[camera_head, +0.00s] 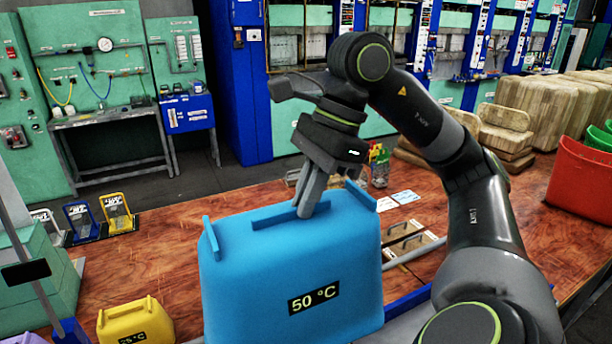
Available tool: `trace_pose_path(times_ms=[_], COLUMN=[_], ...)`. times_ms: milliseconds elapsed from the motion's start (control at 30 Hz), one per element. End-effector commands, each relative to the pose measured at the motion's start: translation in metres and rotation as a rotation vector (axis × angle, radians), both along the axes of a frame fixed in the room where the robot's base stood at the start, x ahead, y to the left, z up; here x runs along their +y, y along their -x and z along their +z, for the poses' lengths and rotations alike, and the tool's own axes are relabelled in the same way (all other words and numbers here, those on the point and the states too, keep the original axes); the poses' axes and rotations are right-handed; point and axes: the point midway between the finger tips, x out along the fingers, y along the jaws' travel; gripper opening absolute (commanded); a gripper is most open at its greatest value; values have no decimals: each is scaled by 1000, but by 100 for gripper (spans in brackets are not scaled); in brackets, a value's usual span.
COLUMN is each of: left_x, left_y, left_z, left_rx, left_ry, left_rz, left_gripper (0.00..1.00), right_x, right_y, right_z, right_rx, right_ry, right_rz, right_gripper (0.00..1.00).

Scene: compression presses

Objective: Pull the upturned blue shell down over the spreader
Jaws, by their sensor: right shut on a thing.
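The blue shell (290,262), marked "50 °C", stands upright near the front middle of the table, with raised ribs along its top. My right gripper (306,208) comes down from above, its fingers shut on the middle rib on top of the shell. The spreader is not visible; the shell may hide it. A grey bar and a blue strip show at the shell's lower right, and I cannot tell what they belong to. My left gripper is not in view.
A small yellow shell (134,322) stands at the front left. Yellow and blue stands (115,213) are at the left edge of the table. A red bin (582,185) and beige blocks (540,105) are at the right.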

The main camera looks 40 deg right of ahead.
Motion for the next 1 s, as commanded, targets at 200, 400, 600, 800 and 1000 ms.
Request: trace_pose_path(times_ms=[200, 400, 600, 800, 1000], left_x=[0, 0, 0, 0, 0], left_y=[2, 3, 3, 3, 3], left_z=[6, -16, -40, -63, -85], left_rx=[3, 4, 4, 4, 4], left_ry=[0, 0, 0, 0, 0], left_rz=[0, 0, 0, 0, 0], left_gripper=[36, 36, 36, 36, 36], right_x=[0, 0, 0, 0, 0], right_y=[1, 1, 1, 1, 1], right_z=[-9, -33, -62, -90, -118], right_rx=[0, -1, -1, 0, 0], right_ry=[2, 2, 2, 2, 2], right_rz=[3, 4, 4, 4, 3], right_gripper=[0, 0, 0, 0, 0])
